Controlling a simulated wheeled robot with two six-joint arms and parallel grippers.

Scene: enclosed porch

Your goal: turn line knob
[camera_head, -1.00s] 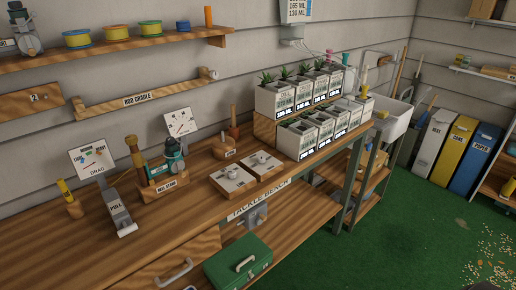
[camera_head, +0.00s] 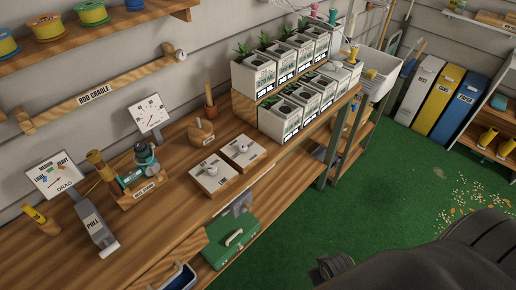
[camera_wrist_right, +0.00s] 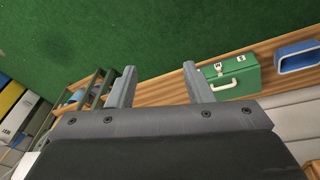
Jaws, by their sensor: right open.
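Two wooden blocks with white plates and pale knobs sit side by side on the tackle bench (camera_head: 165,222). In the head view the left knob (camera_head: 210,171) and the right knob (camera_head: 242,149) both stand uncovered. The plate lettering is too small for me to tell surely which is the line knob. My right gripper (camera_wrist_right: 160,68) is open and empty in the wrist view, its fingers above the floor and lower shelf. My dark right arm fills the lower right of the head view, apart from the knobs. My left gripper is not in view.
White planters (camera_head: 255,75) stand behind the knobs. The reel stand (camera_head: 140,190) and pull lever (camera_head: 97,230) stand to the left. A green box (camera_head: 232,240) sits below the bench front, near a blue tray (camera_head: 180,277). Green floor (camera_head: 375,190) is open to the right.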

